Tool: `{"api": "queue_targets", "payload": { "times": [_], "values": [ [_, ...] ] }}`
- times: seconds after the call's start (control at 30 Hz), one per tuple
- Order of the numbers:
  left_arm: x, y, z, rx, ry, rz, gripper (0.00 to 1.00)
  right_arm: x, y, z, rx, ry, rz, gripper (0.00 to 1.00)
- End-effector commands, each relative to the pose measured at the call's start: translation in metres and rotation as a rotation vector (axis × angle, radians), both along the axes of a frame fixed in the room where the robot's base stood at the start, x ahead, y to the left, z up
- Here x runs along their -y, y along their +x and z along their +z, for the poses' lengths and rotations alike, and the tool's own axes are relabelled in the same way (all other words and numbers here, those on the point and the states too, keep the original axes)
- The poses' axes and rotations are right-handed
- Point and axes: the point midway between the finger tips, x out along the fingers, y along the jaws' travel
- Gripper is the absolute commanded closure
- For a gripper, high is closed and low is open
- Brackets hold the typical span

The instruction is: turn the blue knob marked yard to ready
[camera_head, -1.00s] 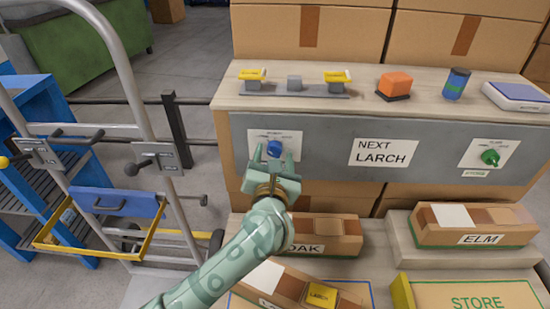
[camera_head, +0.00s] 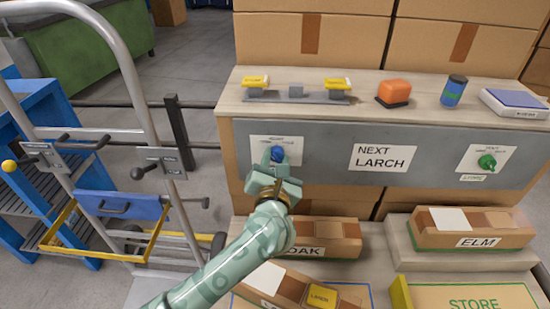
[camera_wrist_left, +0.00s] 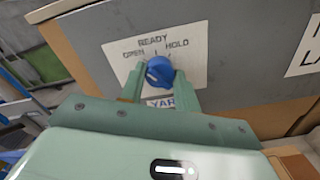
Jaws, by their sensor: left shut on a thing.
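The blue knob (camera_head: 277,153) sits on a white label plate on the grey panel front. In the left wrist view the knob (camera_wrist_left: 159,70) is close up, with OPEN at the left, READY at the top and HOLD at the right of its plate (camera_wrist_left: 178,38). A partly hidden tag below it (camera_wrist_left: 158,102) shows the letters YAR. My left gripper (camera_head: 276,161) reaches up from below and is shut on the knob, one finger on each side. I cannot tell clearly which mark the knob points to. My right gripper is not in view.
A green knob (camera_head: 487,162) is on the panel's right, past the NEXT LARCH sign (camera_head: 383,157). An orange block (camera_head: 393,92) and a blue-green can (camera_head: 453,91) stand on the shelf above. Labelled boxes, OAK (camera_head: 335,240) and ELM (camera_head: 470,228), lie below. A hand truck (camera_head: 130,75) stands left.

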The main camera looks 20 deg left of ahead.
Motion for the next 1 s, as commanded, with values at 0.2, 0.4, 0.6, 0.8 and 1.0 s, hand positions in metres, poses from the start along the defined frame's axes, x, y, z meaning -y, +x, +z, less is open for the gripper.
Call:
{"api": "queue_targets", "payload": {
  "times": [0.2, 0.4, 0.6, 0.8, 1.0],
  "values": [
    [0.001, -0.001, 0.007, -0.046, 0.158, -0.001, 0.91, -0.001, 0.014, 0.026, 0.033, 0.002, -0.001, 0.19],
    [0.001, -0.001, 0.006, -0.095, 0.323, -0.001, 0.91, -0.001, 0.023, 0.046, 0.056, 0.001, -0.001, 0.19],
    [0.001, -0.001, 0.004, -0.137, 0.466, -0.001, 0.91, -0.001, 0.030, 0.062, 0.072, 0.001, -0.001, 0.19],
    [0.001, -0.001, 0.001, -0.169, 0.572, -0.001, 0.91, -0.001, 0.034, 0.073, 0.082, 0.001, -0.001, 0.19],
    [0.002, -0.001, -0.001, -0.185, 0.629, -0.002, 0.91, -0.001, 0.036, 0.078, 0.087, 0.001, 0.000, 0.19]
  ]
}}
